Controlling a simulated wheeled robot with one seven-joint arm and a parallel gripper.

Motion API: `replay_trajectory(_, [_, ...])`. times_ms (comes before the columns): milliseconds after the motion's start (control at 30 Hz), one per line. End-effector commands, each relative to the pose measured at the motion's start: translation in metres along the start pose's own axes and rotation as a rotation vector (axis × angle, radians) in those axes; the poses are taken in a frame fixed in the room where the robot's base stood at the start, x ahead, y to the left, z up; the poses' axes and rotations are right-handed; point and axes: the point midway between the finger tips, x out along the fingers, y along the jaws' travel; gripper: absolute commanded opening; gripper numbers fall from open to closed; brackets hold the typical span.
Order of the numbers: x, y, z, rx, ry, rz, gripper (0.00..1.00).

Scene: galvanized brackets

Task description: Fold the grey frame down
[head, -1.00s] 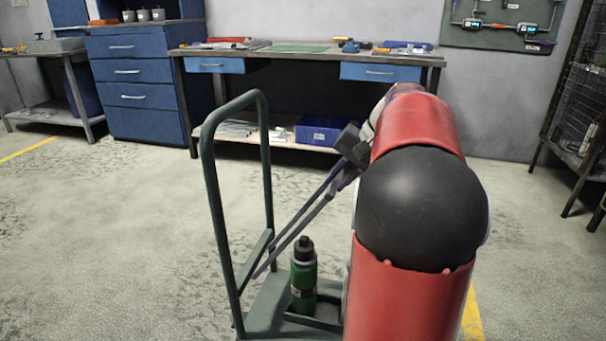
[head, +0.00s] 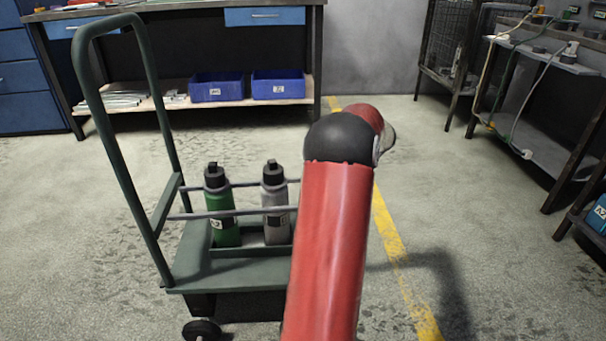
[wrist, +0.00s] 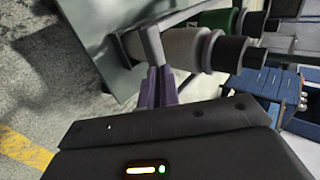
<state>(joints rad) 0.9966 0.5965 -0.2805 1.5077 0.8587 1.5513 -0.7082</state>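The grey frame (head: 190,215) lies nearly level across the dark green cart (head: 175,268) in the head view. Its two thin bars run from the handle side, past a green bottle (head: 224,232) and a grey bottle (head: 276,228), to behind my arm. Both bottles stand upright in the cart's tray. In the wrist view my gripper's purple fingers (wrist: 160,76) are close together on a grey bar of the frame (wrist: 152,46), beside the grey bottle (wrist: 178,50). My arm hides the gripper and the frame's right end in the head view.
The cart's tall handle (head: 92,110) rises at left. A workbench with blue bins (head: 278,84) on its lower shelf stands behind. Racks and a small table (head: 545,150) are at right. Open floor with a yellow line (head: 385,225) lies right of the cart.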

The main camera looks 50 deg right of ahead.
Motion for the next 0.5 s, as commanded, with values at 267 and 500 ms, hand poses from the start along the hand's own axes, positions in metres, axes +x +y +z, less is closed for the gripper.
replay_trajectory(267, [0.0014, -0.0102, 0.0006, -0.011, -0.007, -0.008, 0.39])
replay_trajectory(500, [0.0003, -0.0096, 0.0007, -0.009, -0.006, -0.006, 0.39])
